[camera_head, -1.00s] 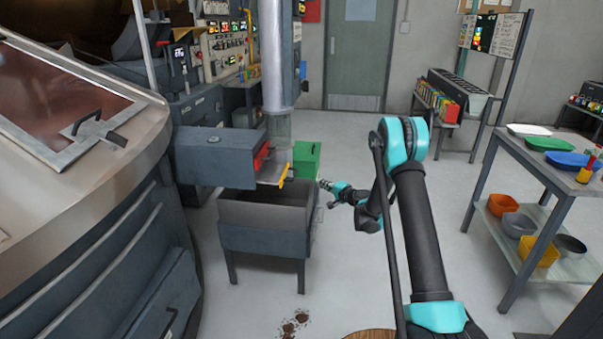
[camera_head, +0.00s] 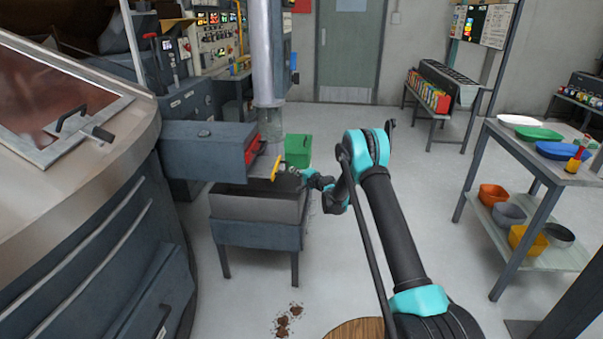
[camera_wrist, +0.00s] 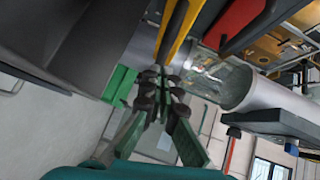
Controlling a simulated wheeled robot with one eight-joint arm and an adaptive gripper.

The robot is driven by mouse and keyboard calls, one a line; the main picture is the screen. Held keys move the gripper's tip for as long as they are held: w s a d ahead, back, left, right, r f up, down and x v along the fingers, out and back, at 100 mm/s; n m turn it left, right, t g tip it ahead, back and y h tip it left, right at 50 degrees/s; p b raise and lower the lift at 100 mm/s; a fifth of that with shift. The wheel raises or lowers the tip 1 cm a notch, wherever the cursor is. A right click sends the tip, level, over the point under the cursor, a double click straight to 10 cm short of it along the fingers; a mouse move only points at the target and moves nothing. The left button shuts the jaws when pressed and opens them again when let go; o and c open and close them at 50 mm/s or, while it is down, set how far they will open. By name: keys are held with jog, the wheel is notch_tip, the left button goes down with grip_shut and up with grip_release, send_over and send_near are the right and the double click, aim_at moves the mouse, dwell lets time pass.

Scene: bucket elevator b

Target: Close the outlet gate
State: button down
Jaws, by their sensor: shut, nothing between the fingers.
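The outlet gate shows as a yellow handle (camera_head: 277,167) beside a red part (camera_head: 253,144) at the end of a dark grey housing, under a vertical clear-and-grey pipe. In the wrist view the yellow handle (camera_wrist: 176,32) runs down from the top edge, with the red part (camera_wrist: 243,20) to its right. My gripper (camera_head: 295,174) is just right of the yellow handle in the head view. In the wrist view my gripper (camera_wrist: 160,84) is shut and empty, its fingertips near the lower end of the handle. I cannot tell whether they touch.
A grey open-topped bin (camera_head: 258,236) on legs stands below the gate. A green box (camera_head: 298,151) is behind it. The clear pipe (camera_wrist: 230,83) is close right of my fingers. A table with plates (camera_head: 530,148) stands right; brown spill (camera_head: 287,318) lies on the floor.

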aim_at(271, 170)
jog(key=shift+a+f, duration=0.1)
jog(key=shift+a, duration=0.3)
jog(key=shift+a, duration=0.1)
jog(key=a, duration=1)
jog(key=shift+w+a, duration=0.15)
jog(key=shift+a, duration=0.1)
